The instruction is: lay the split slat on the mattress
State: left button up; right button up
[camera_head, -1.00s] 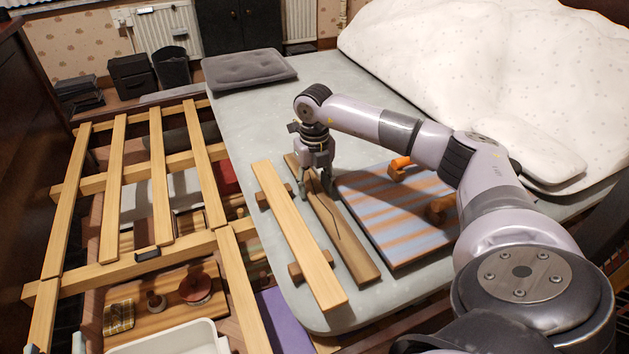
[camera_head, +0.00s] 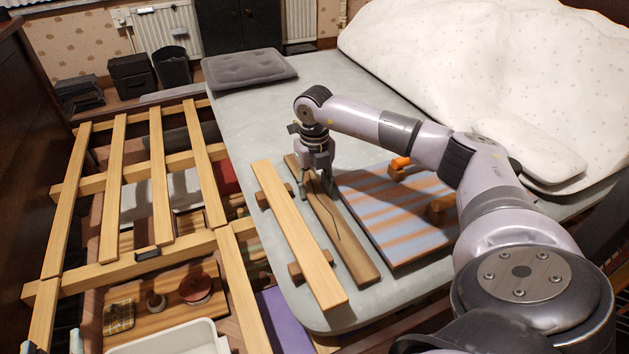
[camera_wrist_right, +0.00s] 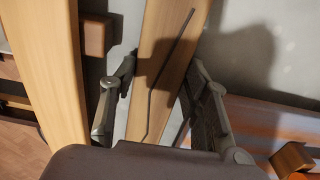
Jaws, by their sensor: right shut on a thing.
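The split slat (camera_head: 352,247) is a brown wooden board with a thin dark crack along it. It lies at the near left side of the grey mattress (camera_head: 250,115), between a paler slat and a striped panel. My right gripper (camera_head: 317,192) points down at its far half, shut on it, with one finger on each side. In the right wrist view the split slat (camera_wrist_right: 160,75) runs between the two fingers (camera_wrist_right: 150,100), and the crack shows clearly. Two small pale tips at the bottom left edge of the head view may be my left gripper's fingers; too little shows to tell.
A paler slat (camera_head: 297,235) on small blocks lies close left of the split slat. The striped panel (camera_head: 398,215) with orange pieces lies close right. A grey cushion (camera_head: 250,68) and white duvet (camera_head: 480,80) are behind. The open slatted frame (camera_head: 130,185) is left.

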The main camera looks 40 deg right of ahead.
jog(key=o, duration=1.5)
jog(key=shift+o, duration=0.2)
